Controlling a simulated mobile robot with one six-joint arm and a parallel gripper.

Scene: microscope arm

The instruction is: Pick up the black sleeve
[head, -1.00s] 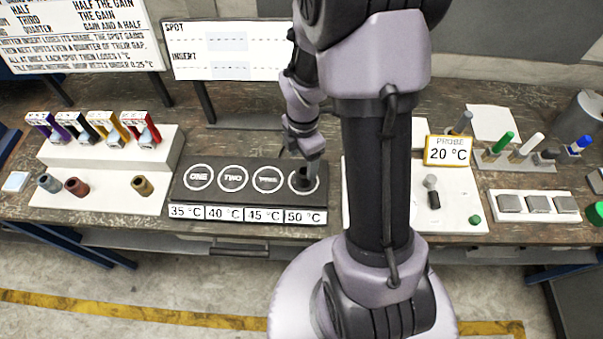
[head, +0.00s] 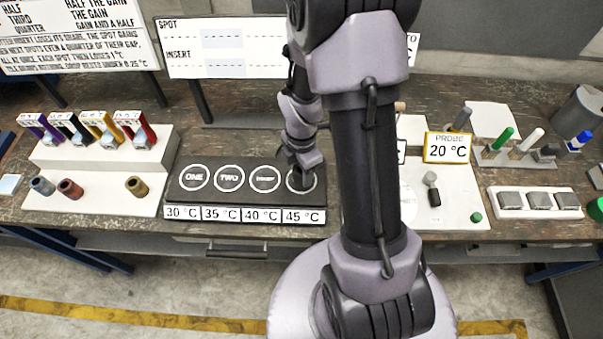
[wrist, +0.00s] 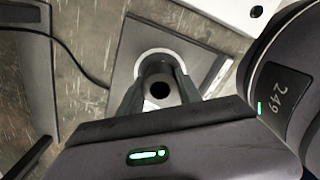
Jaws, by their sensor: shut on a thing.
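The black sleeve (wrist: 158,86) is a short dark tube with a round hole in its top. In the wrist view my gripper (wrist: 160,92) is shut on it, with one finger on each side. A white ring on the black block (wrist: 120,100) shows around the far side of the sleeve. In the head view my gripper (head: 300,180) points down at the rightmost ring of the black block (head: 180,197), and the sleeve is hidden there. I cannot tell whether the sleeve rests on the block or is just above it.
Blue-grey (head: 42,186), dark red (head: 70,189) and brass (head: 137,186) sleeves stand on a white board at left. Coloured clips (head: 103,128) stand on a white step behind. A probe display (head: 451,148) stands right of my arm. The other rings are bare.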

